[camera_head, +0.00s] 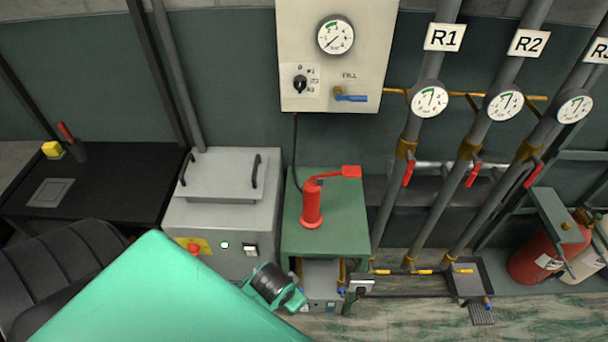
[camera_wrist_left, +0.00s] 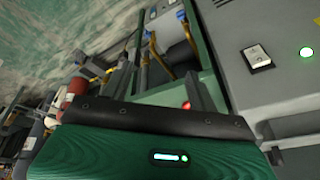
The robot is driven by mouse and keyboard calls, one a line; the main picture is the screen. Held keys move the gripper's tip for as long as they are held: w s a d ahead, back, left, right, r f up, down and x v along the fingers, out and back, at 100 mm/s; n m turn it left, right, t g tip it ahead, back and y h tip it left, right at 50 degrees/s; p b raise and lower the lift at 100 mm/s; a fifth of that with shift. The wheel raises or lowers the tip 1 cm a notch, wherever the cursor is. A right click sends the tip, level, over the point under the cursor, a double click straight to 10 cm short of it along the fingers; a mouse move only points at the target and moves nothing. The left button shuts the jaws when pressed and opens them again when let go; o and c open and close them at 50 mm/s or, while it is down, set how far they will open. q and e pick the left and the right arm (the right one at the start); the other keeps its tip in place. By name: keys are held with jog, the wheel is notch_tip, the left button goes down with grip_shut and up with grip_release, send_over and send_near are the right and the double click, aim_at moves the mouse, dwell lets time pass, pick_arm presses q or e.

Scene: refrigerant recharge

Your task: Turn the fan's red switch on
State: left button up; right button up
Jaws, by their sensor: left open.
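I cannot clearly make out a fan or a red switch on one. A small black-and-white rocker switch (camera_head: 250,250) is on the front of the grey cabinet (camera_head: 230,215), beside a lit green lamp (camera_head: 225,244) and a red button (camera_head: 193,248). The rocker switch (camera_wrist_left: 257,56) and lamp (camera_wrist_left: 306,52) also show in the left wrist view. My left arm comes in from the lower left; its gripper (camera_head: 290,298) is open, low in front of the cabinet's right side and apart from the rocker. Its fingertips are not clearly seen. My right gripper is out of view.
A red pump (camera_head: 312,208) stands on a green stand (camera_head: 345,235) right of the cabinet. Pipes with gauges and red valve handles (camera_head: 473,174) rise at the right, near a red cylinder (camera_head: 535,258). A black table (camera_head: 110,185) with a red-topped lever (camera_head: 66,132) is at the left.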

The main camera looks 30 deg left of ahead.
pick_arm(q)
jog(key=w+a+r+n+t+y, duration=0.1)
jog(key=w+a+r+t+y, duration=0.15)
jog(key=w+r, duration=0.95)
jog(key=w+a+r+n+t+y, duration=0.1)
jog(key=w+a+r+t, duration=0.35)
jog(key=r, duration=1.35)
jog(key=w+a+r+n+t+y, duration=0.1)
jog(key=w+a+r+n, duration=0.1)
jog(key=w+r, duration=1.1)
jog(key=s+a+r+n+t+y, duration=0.1)
jog(key=s+r+n+t+y, duration=0.15)
jog(key=r, duration=1.85)
jog(key=s+a+r+n+t+y, duration=0.15)
jog(key=s+r, duration=0.25)
jog(key=r, duration=1.7)
jog(key=shift+g+y, duration=0.3)
jog(key=shift+y, duration=0.15)
jog(key=p+x, duration=0.2)
jog(key=x, duration=0.5)
jog(key=p+x, duration=0.3)
jog(key=x, duration=0.4)
jog(key=shift+a+f, duration=0.1)
jog(key=shift+f, duration=0.15)
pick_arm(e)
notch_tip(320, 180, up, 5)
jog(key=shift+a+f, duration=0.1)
